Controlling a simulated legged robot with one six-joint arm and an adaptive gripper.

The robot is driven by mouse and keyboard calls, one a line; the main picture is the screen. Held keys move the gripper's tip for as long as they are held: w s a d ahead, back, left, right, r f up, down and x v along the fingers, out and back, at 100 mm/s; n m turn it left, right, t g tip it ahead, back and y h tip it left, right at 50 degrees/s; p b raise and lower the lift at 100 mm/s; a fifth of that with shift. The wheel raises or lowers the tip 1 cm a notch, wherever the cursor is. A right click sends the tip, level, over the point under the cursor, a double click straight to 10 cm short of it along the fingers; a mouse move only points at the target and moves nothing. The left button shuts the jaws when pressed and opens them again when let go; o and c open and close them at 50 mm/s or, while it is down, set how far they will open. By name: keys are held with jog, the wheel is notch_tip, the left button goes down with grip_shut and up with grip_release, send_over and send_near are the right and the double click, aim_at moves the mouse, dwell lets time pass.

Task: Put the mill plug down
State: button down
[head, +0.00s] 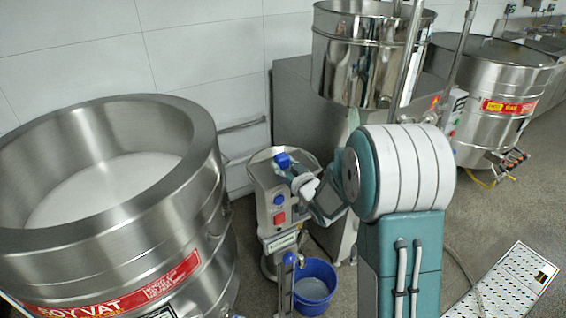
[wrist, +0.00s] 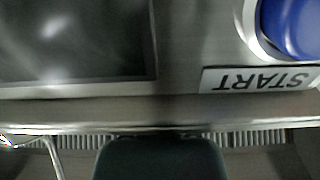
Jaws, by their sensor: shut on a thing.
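My gripper (head: 298,178) is at the colloid mill (head: 268,187), over its steel top and just above its front panel. A small blue piece (head: 283,160) shows at the fingertips and looks like the mill plug, held in the shut gripper. Its lower part is hidden by the fingers. The mill's front has a blue button (head: 278,200) above a red button (head: 279,218). The wrist view shows a blue button (wrist: 292,25) beside an upside-down START label (wrist: 262,79) and a dark panel (wrist: 75,40). The plug cannot be made out there.
A large steel soy vat (head: 200,230) stands close on the left. A blue bucket (head: 312,300) sits on the floor below the mill. A steel drum (head: 345,60) stands behind, another vat (head: 490,130) at right. A dotted white mat (head: 515,285) lies at lower right.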

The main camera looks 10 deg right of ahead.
jog(key=shift+s+f, duration=0.1)
jog(key=shift+f, duration=0.25)
